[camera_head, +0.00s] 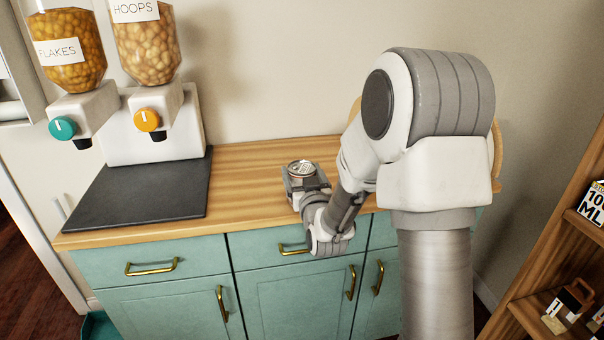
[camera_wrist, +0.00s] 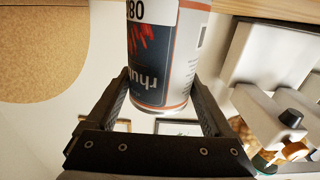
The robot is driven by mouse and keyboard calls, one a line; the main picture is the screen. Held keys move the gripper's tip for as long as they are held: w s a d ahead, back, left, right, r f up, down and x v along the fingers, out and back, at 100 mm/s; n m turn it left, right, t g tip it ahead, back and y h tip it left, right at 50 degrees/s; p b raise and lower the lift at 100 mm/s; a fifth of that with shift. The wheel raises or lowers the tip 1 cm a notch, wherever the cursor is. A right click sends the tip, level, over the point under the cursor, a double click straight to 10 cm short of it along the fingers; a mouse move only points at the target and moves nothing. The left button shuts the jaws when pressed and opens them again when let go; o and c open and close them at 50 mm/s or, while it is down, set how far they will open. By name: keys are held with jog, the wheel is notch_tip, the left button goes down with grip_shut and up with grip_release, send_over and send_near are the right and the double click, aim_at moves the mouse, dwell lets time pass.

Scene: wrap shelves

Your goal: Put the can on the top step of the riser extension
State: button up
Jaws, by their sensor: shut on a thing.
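The can (camera_head: 301,168) shows by its silvery round top in the head view, over the middle of the wooden counter. In the wrist view, where the scene appears upside down, the can (camera_wrist: 165,50) has a dark label with red marks, a white band and orange rims. My gripper (camera_head: 305,183) is shut on the can, with one finger on each side of it. My gripper (camera_wrist: 162,88) also shows in the wrist view. I cannot tell whether the can touches the counter. I cannot make out the riser extension in either view.
Cereal dispensers (camera_head: 150,125) stand at the back left, with a dark mat (camera_head: 140,190) before them. The wooden counter (camera_head: 245,190) is bare between mat and can. A round tan board (camera_wrist: 40,50) is partly hidden behind my arm in the head view. Wooden shelves (camera_head: 545,265) stand at right.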

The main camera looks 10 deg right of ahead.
jog(key=o, duration=1.5)
jog(key=shift+r+p, duration=0.2)
jog(key=shift+p, duration=0.2)
jog(key=s+b, duration=0.5)
jog(key=s, duration=0.4)
jog(key=shift+s+f+b, duration=0.25)
jog(key=shift+f+b, duration=0.05)
jog(key=shift+b, duration=0.05)
jog(key=s+b, duration=0.2)
jog(key=b, duration=0.4)
jog(key=shift+s+r, duration=0.15)
jog(key=shift+s, duration=0.1)
